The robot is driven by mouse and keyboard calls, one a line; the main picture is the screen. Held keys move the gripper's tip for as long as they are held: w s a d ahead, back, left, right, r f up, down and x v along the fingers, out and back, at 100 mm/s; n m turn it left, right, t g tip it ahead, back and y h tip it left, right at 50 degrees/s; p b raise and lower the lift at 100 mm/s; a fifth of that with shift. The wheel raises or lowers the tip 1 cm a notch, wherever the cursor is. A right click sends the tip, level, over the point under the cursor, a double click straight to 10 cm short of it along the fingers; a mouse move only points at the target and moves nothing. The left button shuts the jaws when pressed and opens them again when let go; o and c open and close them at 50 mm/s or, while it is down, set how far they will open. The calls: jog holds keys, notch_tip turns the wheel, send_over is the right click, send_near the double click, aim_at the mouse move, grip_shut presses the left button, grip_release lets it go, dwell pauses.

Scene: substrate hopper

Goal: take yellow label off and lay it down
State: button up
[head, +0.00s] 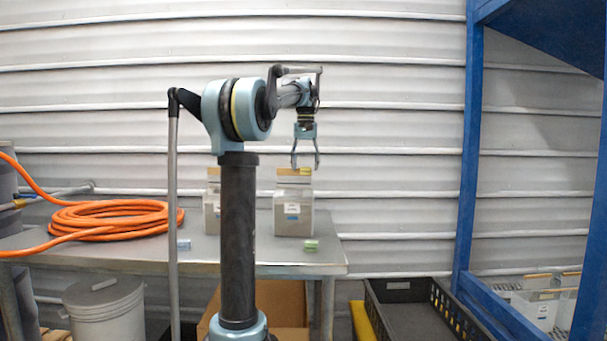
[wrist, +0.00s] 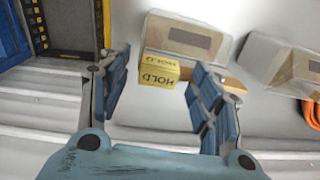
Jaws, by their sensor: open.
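The yellow label (wrist: 158,82), a small block-like tag marked HOLD, sits at the edge of a pale hopper box (wrist: 185,38) in the wrist view. In the head view a bit of the yellow label (head: 306,171) shows at the top of the grey box (head: 293,218) on the table. My gripper (head: 305,166) points down just above that box, its fingers spread. In the wrist view my gripper (wrist: 158,68) has one finger on each side of the label, with gaps visible on both sides. It holds nothing.
A second similar box (head: 212,212) stands left, partly behind my column. A green block (head: 311,245) and a blue block (head: 184,244) lie on the metal table (head: 150,258). An orange hose (head: 115,218) is coiled left. A blue rack (head: 470,150) stands right.

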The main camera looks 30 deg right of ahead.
jog(key=shift+c, duration=0.3)
jog(key=c, duration=0.7)
jog(key=shift+c, duration=0.2)
jog(key=shift+r, duration=0.1)
notch_tip(320, 180, up, 17)
dwell(1.1)
